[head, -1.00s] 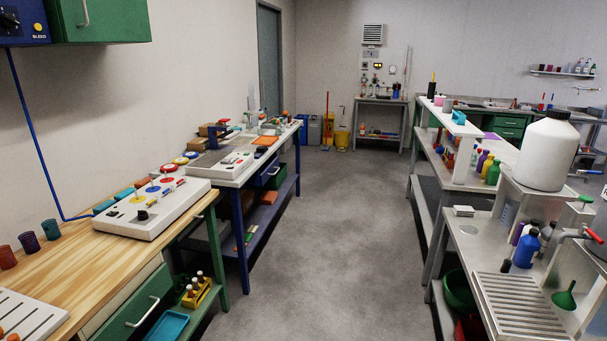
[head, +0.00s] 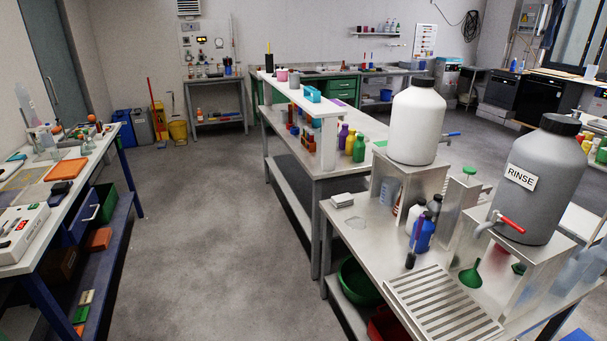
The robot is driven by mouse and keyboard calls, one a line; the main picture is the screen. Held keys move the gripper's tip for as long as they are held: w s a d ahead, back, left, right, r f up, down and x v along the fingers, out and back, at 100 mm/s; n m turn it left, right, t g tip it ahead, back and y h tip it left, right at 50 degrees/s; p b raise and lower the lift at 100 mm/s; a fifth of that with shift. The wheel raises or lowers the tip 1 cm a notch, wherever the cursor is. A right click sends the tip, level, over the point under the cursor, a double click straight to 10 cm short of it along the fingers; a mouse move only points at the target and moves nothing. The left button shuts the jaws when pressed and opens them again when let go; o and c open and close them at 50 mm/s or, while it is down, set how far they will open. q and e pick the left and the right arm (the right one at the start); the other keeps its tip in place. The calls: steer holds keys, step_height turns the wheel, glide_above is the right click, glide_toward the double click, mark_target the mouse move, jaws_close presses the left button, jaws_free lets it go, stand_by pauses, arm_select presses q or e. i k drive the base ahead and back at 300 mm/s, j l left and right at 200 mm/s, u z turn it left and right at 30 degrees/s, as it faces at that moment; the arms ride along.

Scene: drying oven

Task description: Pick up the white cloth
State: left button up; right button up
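Neither of my grippers shows in the head view.
A white jug (head: 414,125) and a grey jug marked RINSE (head: 541,180) stand on raised steel stands. A blue bottle (head: 423,234), a green funnel (head: 470,277) and a slotted drain tray (head: 440,304) are on the table. The grey floor (head: 205,225) left of it is clear.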

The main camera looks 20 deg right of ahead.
mark_target(343, 200)
steer(key=i+z, duration=0.25)
steer(key=i, duration=0.25)
steer(key=i+j+z, duration=0.2)
steer(key=i, duration=0.25)
steer(key=i+j+z, duration=0.25)
steer(key=i, duration=0.25)
steer(key=i+j+z, duration=0.15)
steer(key=z, duration=0.2)
steer(key=i+j+z, duration=1.1)
steer(key=j+z, duration=0.25)
steer(key=i+j, duration=0.25)
steer(key=i, duration=0.2)
